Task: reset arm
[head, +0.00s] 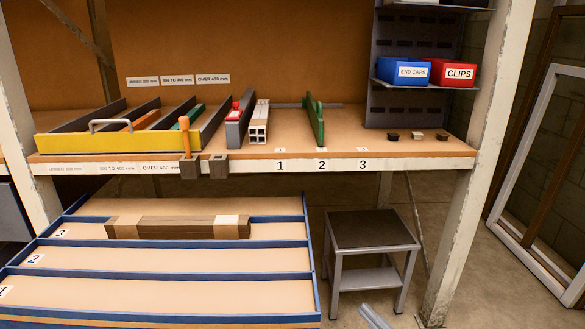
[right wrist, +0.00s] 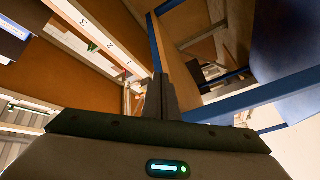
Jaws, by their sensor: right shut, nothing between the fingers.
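My right gripper (right wrist: 163,90) shows in the right wrist view. Its two dark fingers are together with nothing between them. In the head view a small pale grey piece, probably part of my right arm or gripper, shows at the bottom edge, in front of the stool and below the bench. It is cut off there. My left gripper is in neither view.
A wooden workbench (head: 400,150) carries a yellow-fronted divided tray (head: 110,143), a green upright plate (head: 316,120), and blue (head: 400,72) and red (head: 452,73) bins on a shelf. Below stand a blue-edged rack (head: 170,294) with a long brown bundle (head: 180,228), and a stool (head: 368,232).

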